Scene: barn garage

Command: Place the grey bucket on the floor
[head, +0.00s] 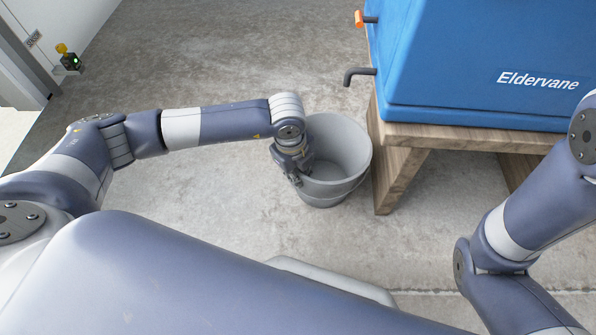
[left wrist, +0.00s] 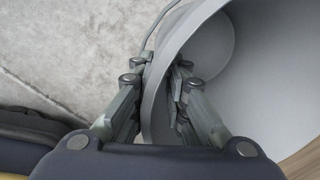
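The grey bucket (head: 346,140) is in the middle of the head view, left of the wooden stand, with its open mouth facing up and slightly tilted. My left gripper (head: 297,171) is at the bucket's left rim. In the left wrist view, the fingers of the left gripper (left wrist: 158,82) are on both sides of the bucket's wall (left wrist: 260,70), one outside and one inside, closed on it. The bucket looks empty. Its underside is hidden, so I cannot tell whether it touches the floor. My right gripper is out of view; only my right arm shows.
A blue tank (head: 470,60) with a dark spout rests on a wooden stand (head: 397,165), close to the bucket's right side. The concrete floor (head: 220,65) is clear to the left and behind. A small device with a green light (head: 70,62) is at the upper left.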

